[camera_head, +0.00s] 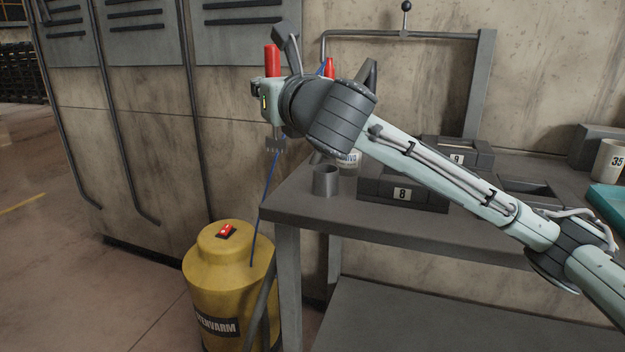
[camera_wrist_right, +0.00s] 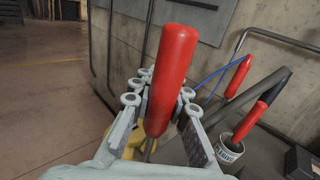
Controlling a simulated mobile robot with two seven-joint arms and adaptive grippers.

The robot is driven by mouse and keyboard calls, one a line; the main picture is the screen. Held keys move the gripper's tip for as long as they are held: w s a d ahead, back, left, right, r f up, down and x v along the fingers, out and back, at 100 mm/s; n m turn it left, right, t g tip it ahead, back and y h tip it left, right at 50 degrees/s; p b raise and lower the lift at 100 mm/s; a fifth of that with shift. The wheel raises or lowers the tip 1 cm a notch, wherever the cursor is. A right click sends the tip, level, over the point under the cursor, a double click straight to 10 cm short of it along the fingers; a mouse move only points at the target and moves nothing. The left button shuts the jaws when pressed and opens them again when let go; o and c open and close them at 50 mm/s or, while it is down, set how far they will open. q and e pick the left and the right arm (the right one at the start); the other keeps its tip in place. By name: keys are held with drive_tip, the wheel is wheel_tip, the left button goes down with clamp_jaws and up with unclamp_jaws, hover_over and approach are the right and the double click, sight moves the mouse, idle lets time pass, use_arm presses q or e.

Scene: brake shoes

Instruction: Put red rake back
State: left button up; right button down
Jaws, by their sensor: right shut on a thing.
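The red rake (camera_head: 272,60) has a red handle and a small grey toothed head that hangs downward. My right gripper (camera_head: 271,92) is shut on it, beyond the table's left end and above the yellow canister. In the right wrist view the red handle (camera_wrist_right: 172,75) stands between the fingers of my right gripper (camera_wrist_right: 158,115); the head is hidden there. A white labelled cup (camera_wrist_right: 228,149) holds other red-handled tools; in the head view my arm mostly hides the cup (camera_head: 348,161). My left gripper is not in view.
A grey cup (camera_head: 326,181) stands at the left end of the grey table (camera_head: 290,206). Dark bins (camera_head: 402,194) stand to its right. The yellow canister (camera_head: 226,285) with a red switch is on the floor beside the table. A blue hose (camera_head: 269,185) hangs there.

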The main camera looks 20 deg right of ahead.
use_arm(q)
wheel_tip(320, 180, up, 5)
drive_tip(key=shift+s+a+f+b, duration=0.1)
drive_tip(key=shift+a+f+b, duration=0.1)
drive_tip(key=shift+b, duration=0.8)
use_arm(e)
drive_tip(key=w+d+f, duration=0.5)
drive_tip(key=d+f, duration=0.5)
drive_tip(key=f, duration=0.1)
drive_tip(key=shift+w+d, duration=0.15)
drive_tip(key=shift+w, duration=0.25)
drive_tip(key=shift+f, duration=0.1)
drive_tip(key=c, duration=1.5)
unclamp_jaws()
drive_tip(key=shift+o, duration=0.2)
